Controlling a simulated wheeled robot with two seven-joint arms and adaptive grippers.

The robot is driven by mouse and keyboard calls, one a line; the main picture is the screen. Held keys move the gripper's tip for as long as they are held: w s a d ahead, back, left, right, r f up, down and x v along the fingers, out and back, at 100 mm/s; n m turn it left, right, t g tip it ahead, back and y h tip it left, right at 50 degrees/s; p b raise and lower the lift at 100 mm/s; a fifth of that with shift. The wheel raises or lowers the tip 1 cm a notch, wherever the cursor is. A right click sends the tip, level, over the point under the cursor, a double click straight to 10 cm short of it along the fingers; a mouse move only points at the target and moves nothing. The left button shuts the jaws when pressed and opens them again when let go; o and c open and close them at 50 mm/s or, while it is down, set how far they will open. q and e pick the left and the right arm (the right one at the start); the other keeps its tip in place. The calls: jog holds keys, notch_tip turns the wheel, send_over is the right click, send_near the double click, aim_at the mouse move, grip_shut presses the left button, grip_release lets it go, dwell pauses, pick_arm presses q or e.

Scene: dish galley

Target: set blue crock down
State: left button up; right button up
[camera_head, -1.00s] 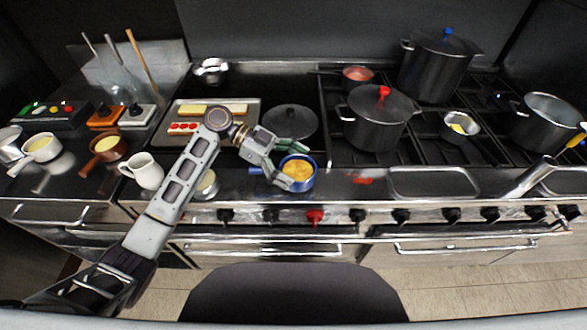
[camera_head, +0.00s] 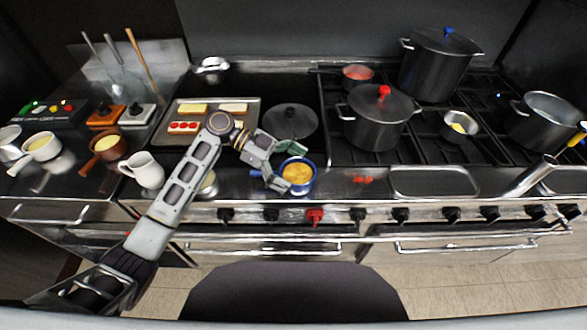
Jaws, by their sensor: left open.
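The blue crock (camera_head: 299,188) has a blue wall and yellow-orange contents. It stands upright on the steel front ledge (camera_head: 335,185) of the range, near the middle of the head view. My left gripper (camera_head: 276,178) is open just left of the crock, with its fingers close to the crock's left side. I cannot tell whether a fingertip still touches it. The crock's left side is partly hidden by the gripper. My right gripper is not in view.
A dark round lid (camera_head: 290,122) lies behind the crock. A tray with food (camera_head: 165,136) is at the back left, and a white jug (camera_head: 146,170) stands left of my arm. A black pot with a red knob (camera_head: 377,118) stands on the burners. A steel tray (camera_head: 432,181) lies right along the ledge.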

pick_arm(q)
jog(key=shift+r, duration=0.1)
jog(key=shift+w+a+r, duration=0.2)
jog(key=shift+a, duration=0.25)
jog(key=b+v, duration=0.1)
jog(key=v, duration=0.5)
jog(key=shift+a, duration=0.1)
jog(key=shift+w+a+r, duration=0.1)
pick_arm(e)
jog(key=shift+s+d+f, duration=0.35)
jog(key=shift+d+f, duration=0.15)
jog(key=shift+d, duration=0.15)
